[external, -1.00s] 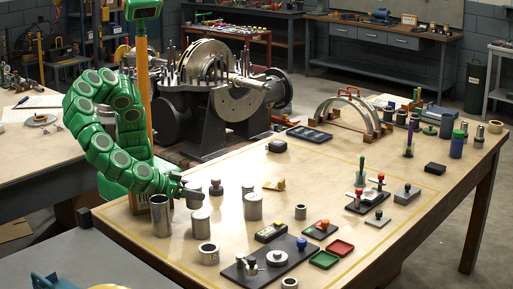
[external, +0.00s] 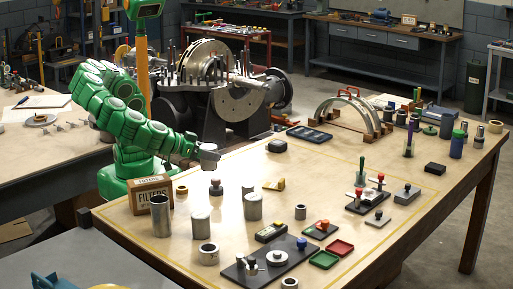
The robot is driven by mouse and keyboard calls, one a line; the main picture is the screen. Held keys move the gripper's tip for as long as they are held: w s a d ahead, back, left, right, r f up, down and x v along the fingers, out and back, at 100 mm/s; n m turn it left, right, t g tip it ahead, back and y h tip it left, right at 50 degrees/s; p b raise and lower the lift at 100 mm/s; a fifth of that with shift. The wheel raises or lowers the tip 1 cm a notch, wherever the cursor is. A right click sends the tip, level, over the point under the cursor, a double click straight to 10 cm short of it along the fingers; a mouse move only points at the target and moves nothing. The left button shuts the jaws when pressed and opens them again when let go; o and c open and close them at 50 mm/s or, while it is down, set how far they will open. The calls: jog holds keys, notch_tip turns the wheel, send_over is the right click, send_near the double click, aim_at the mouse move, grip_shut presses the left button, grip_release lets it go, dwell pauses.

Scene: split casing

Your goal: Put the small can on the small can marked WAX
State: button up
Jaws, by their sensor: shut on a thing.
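My gripper (external: 198,150) is raised above the table's left part and is shut on a small grey can (external: 209,158). The held can is upright and well clear of the table. Several metal cans stand below: a lidded can (external: 201,226), a taller can (external: 253,208) with another can (external: 248,188) close behind it, and a low can (external: 209,254) with a dark round opening in its top. No WAX marking is legible on any can, so I cannot tell which one bears it.
A tall open metal cylinder (external: 160,217) and a FILTERS box (external: 150,196) stand at the left. A black-knobbed weight (external: 216,188) stands beneath the held can. A dark plate with knobs (external: 262,262) lies in front.

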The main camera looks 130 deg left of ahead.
jog(key=a+r, duration=0.5)
jog(key=a, duration=0.1)
send_over(254, 197)
jog(key=shift+s+a+f, duration=0.1)
jog(key=shift+f, duration=2.25)
jog(key=shift+s+f, duration=0.1)
jog(key=shift+f, duration=3.8)
jog(key=shift+f, duration=0.15)
jog(key=o, duration=1.2)
